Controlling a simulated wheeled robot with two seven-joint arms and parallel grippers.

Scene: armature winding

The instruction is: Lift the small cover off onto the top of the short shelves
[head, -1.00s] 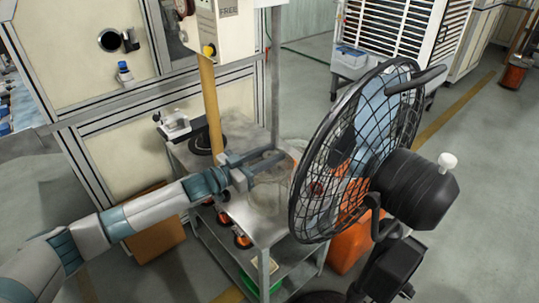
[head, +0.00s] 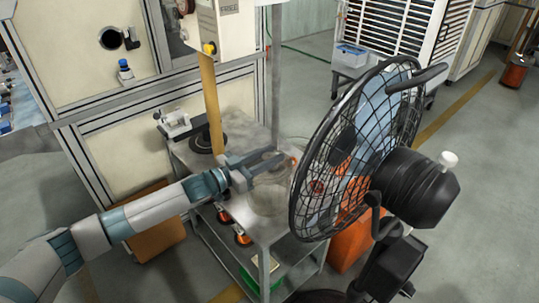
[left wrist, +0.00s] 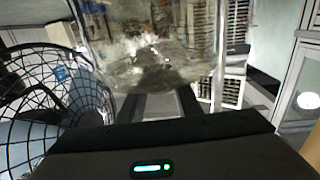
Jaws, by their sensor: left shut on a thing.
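The small cover looks clear and see-through. It shows faintly in the head view (head: 268,198), over the top of the short metal shelves (head: 238,212), and large in the left wrist view (left wrist: 150,60). My left gripper (head: 272,160) is shut on the cover near its upper part, its fingers reaching over the shelf top. In the left wrist view the two dark fingers (left wrist: 160,106) run up to the cover. Whether the cover's lower edge touches the shelf top I cannot tell. My right gripper is not in view.
A large black caged fan (head: 355,150) stands close to the right of the shelves. A yellow post (head: 211,105) and a grey pole (head: 276,70) rise at the back. A small white device (head: 175,124) and a black round part (head: 207,143) sit at the shelves' back left.

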